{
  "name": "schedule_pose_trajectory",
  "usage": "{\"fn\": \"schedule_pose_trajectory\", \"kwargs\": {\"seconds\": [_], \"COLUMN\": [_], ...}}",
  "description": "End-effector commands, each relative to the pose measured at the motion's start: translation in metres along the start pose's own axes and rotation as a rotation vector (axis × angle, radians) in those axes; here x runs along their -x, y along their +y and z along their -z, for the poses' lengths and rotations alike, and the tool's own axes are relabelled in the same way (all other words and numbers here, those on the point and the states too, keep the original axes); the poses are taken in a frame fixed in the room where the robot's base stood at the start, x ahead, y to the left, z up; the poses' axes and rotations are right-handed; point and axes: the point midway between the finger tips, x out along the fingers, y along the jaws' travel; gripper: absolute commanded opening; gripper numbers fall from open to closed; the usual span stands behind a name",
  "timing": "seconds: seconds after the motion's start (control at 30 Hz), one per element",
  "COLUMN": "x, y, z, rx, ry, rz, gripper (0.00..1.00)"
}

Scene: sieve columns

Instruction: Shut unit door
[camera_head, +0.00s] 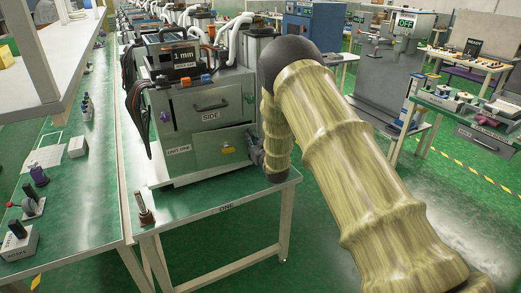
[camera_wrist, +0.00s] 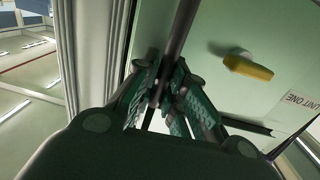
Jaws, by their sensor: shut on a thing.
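The unit door (camera_head: 205,151) is the lower grey-green panel of the machine labelled UNIT ONE, on the table marked ONE. A yellow latch (camera_head: 228,150) is on its face; the latch (camera_wrist: 248,66) and label (camera_wrist: 298,99) also show in the wrist view. My gripper (camera_head: 257,152) is at the door's right side, largely hidden behind my arm in the head view. In the wrist view my gripper (camera_wrist: 163,95) is shut on a dark bar (camera_wrist: 181,35) beside the door panel (camera_wrist: 285,35). How far the door stands open is hard to tell.
Above the door is a panel marked SIDE (camera_head: 210,107) with its own handle. A long green bench (camera_head: 75,200) runs along the left. Floor is clear in front of the table.

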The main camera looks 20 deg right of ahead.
Motion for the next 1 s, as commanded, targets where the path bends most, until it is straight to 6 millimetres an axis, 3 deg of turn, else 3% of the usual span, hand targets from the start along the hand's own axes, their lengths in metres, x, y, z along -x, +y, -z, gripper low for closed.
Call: {"fn": "schedule_pose_trajectory", "kwargs": {"seconds": [0.2, 0.4, 0.9, 0.93, 1.0], "x": [-0.025, -0.038, -0.044, -0.044, -0.044], "y": [-0.006, -0.007, -0.006, -0.006, -0.006], "z": [0.002, 0.004, 0.01, 0.01, 0.011], "rx": [0.001, 0.0, -0.001, -0.001, -0.001], "ry": [0.008, 0.008, 0.016, 0.016, 0.017], "rz": [0.012, 0.013, 0.012, 0.012, 0.013], "gripper": [0.0, 0.0, 0.0, 0.15, 0.28]}}
